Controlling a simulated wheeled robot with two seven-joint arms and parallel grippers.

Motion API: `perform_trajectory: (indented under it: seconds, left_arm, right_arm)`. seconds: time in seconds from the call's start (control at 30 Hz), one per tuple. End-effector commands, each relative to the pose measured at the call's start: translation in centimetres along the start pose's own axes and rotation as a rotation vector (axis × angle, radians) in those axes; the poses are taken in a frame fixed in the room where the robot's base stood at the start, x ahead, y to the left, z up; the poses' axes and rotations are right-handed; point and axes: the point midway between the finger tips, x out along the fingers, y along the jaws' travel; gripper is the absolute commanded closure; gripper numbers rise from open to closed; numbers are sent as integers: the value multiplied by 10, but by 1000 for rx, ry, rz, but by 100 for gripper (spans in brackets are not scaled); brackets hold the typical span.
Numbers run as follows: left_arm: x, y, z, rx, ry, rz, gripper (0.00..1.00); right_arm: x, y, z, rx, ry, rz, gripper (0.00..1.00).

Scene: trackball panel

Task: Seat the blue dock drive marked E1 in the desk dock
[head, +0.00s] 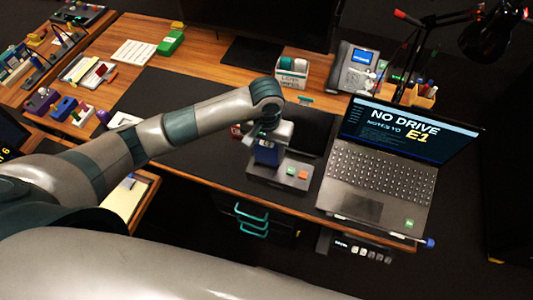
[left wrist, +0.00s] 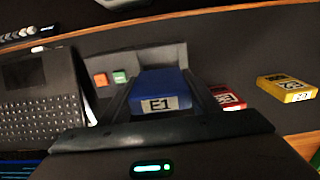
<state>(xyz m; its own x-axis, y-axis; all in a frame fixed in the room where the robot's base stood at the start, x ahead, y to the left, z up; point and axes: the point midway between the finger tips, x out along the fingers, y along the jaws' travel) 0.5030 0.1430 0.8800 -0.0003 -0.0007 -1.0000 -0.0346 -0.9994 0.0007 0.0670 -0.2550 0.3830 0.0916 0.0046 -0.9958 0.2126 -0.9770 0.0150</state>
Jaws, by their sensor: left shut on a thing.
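My left gripper (head: 267,146) is shut on the blue drive (head: 266,156). In the left wrist view the blue drive (left wrist: 160,90) sits between the two fingers, its white label reading E1 toward the camera. The grey desk dock (head: 290,184), with an orange and a green button, stands on the dark mat. The drive is at the dock's left part; I cannot tell whether it is in the slot or just above it. The dock (left wrist: 150,60) also shows behind the drive in the left wrist view. My right gripper is not in view.
The laptop (head: 375,185) stands right of the dock; its screen reads NO DRIVE and E1. A red drive (left wrist: 226,97) and a yellow drive (left wrist: 287,88) lie beside the dock. A phone (head: 357,70) and pen holder (head: 420,95) stand behind. The mat's left part is mostly clear.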

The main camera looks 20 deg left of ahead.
Motion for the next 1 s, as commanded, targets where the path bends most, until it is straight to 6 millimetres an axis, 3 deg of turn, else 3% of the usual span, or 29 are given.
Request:
perform_trajectory:
  seconds: [0.23, 1.0]
  left_arm:
    - [21, 0, 0, -1, 0, 1, 73]
    - [32, -1, 0, -1, 1, -1, 73]
  right_arm:
    - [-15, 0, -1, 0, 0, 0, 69]
    - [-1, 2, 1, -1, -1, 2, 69]
